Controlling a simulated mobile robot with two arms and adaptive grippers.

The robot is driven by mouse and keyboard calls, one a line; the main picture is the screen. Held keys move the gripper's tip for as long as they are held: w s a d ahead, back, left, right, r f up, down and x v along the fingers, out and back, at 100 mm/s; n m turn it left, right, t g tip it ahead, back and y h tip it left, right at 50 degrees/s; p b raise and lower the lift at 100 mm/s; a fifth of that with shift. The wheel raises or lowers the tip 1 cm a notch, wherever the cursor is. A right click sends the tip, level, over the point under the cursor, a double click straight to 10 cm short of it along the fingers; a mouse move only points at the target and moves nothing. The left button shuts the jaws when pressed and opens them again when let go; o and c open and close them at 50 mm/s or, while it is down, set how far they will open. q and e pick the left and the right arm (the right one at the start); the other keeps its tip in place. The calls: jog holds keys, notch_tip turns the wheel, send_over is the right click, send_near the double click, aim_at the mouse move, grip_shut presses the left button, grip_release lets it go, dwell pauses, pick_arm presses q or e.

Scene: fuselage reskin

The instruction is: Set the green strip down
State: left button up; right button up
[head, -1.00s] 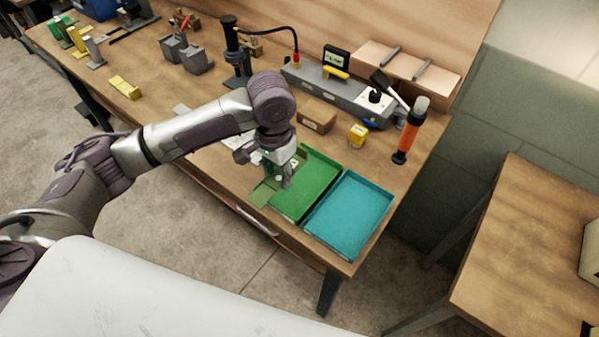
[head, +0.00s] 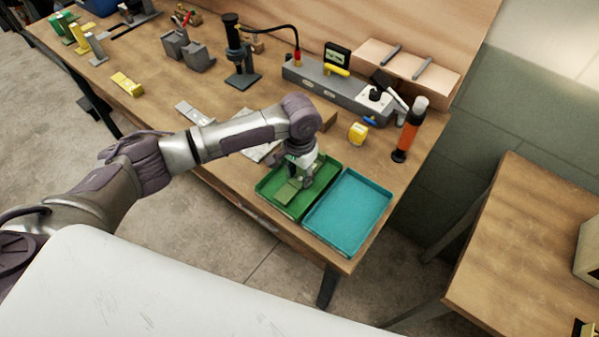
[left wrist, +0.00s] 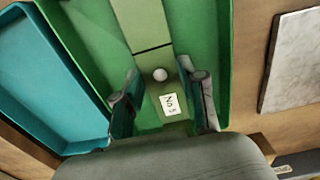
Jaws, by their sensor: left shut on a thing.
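The green strip (head: 286,193) is an olive-green piece inside the outline of the green tray (head: 266,190). In the left wrist view the strip (left wrist: 144,24) runs away from my fingers, with a dark line across it, a pale round knob and a white "No.5" label. My left gripper (head: 299,176) is over the green tray, shut on the strip, with one finger (left wrist: 160,92) on each side of it. I cannot tell whether the strip touches the tray floor. My right gripper is not in view.
An empty teal tray (head: 347,214) stands right beside the green one. Behind are a yellow tape measure (head: 357,133), an orange tube (head: 406,139) and a grey fixture (head: 331,88). Pale metal plates (head: 262,151) lie to the left. The bench's front edge is close to the trays.

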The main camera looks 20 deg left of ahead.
aim_at(300, 178)
pick_arm(q)
jog(key=shift+f, duration=0.1)
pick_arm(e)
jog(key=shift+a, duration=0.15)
pick_arm(q)
jog(key=o, duration=0.9)
jog(key=shift+c, duration=0.2)
jog(key=shift+o, duration=1.6)
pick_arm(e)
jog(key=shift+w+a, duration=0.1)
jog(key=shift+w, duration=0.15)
pick_arm(q)
notch_tip(300, 178, up, 12)
jog(key=b, duration=0.1)
jog(key=shift+b, duration=0.3)
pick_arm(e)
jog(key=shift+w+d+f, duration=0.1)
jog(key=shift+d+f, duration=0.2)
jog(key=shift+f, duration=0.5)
